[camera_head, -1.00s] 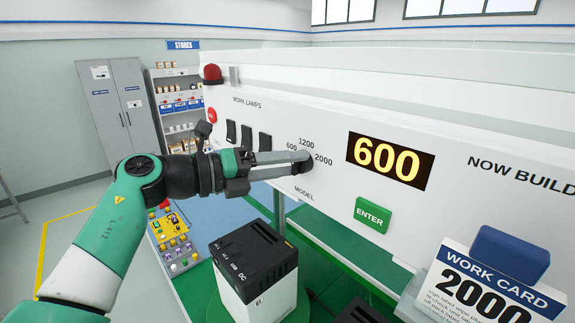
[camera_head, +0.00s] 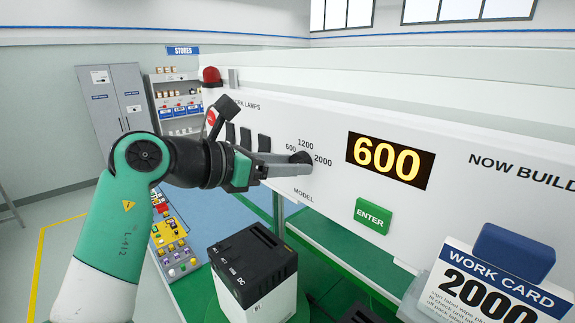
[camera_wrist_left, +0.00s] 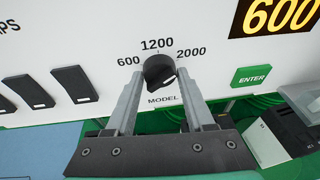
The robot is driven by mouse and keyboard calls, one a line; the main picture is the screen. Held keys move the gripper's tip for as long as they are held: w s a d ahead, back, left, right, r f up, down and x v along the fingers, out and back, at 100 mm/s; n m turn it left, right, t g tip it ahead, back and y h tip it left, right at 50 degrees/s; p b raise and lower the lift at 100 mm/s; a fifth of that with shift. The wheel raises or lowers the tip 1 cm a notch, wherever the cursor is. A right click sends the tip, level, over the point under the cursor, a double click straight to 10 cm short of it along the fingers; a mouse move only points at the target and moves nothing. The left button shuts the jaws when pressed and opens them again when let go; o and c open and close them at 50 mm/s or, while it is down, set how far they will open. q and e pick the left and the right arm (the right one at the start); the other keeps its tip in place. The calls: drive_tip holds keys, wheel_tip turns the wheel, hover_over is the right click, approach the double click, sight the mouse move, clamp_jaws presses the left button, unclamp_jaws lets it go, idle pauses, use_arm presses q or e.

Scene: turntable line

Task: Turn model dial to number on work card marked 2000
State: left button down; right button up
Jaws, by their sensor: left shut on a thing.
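The model dial (camera_head: 301,158) is a dark round knob on the white panel, with the labels 600, 1200 and 2000 around it. It also shows in the left wrist view (camera_wrist_left: 160,70), where its pointing direction is hard to tell. My left gripper (camera_head: 298,164) is shut on the dial, with one finger on each side of it in the wrist view (camera_wrist_left: 158,88). The display (camera_head: 390,160) reads 600. The work card (camera_head: 490,287) reads 2000 and stands at the lower right. My right gripper is not in view.
The green ENTER button (camera_head: 373,215) is below the display. Black lamp switches (camera_head: 264,146) sit left of the dial. A white box with a black top (camera_head: 254,275) stands below the gripper. A red lamp (camera_head: 211,76) is on the panel's left end.

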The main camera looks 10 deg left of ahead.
use_arm(q)
drive_tip(key=shift+m+t+y, duration=0.3)
drive_tip(key=shift+m+y, duration=0.1)
drive_tip(key=shift+m, duration=0.5)
drive_tip(key=shift+c, duration=1.4)
unclamp_jaws()
